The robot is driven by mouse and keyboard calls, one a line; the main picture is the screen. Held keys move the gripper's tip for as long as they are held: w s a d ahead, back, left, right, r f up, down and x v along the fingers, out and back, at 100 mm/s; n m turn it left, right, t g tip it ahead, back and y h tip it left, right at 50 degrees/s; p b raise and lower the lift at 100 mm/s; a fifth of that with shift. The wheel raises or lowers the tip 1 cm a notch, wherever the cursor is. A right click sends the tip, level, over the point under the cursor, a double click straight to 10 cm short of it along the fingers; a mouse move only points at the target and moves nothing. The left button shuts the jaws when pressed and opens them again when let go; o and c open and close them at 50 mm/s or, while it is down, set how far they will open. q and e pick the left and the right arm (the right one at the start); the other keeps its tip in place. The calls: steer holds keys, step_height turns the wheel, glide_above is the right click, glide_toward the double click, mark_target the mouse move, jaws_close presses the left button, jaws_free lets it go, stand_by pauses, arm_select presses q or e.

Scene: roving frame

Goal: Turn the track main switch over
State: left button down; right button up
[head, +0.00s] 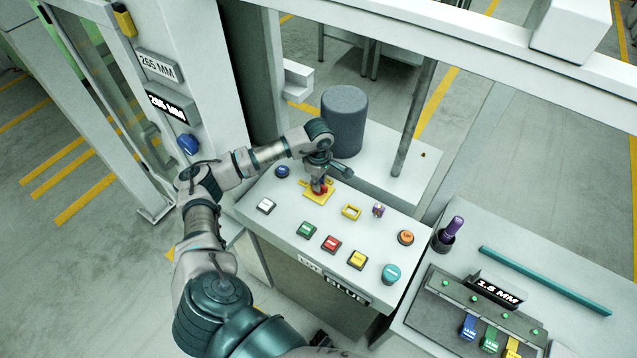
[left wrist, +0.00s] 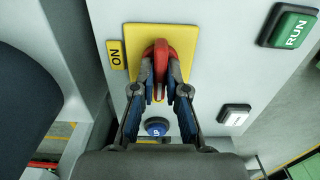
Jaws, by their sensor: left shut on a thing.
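The main switch has a red handle (left wrist: 161,52) on a yellow plate (left wrist: 186,38). A small yellow "ON" label (left wrist: 115,54) sits beside the plate. In the head view the yellow plate (head: 309,193) is on the console's far left part, with the red handle (head: 323,188) partly hidden by my gripper. My left gripper (left wrist: 161,88) is shut on the red handle, with a finger on either side of it. It also shows in the head view (head: 318,185), reaching down to the plate. My right gripper is not in view.
The console (head: 285,212) carries a blue button (head: 282,171), green (head: 306,230), red (head: 331,243) and yellow (head: 357,259) buttons, and a teal knob (head: 391,273). A dark grey cylinder (head: 345,120) stands close behind my wrist. A white post (head: 200,75) rises on the left.

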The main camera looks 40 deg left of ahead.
arm_select(q)
steer(key=shift+w, duration=0.1)
stand_by(0.3)
steer(key=c, duration=1.2)
jaws_free()
steer(key=shift+r, duration=0.1)
step_height(320, 180, up, 12)
steer(key=shift+w+a+f, duration=0.1)
steer(key=shift+f, duration=0.1)
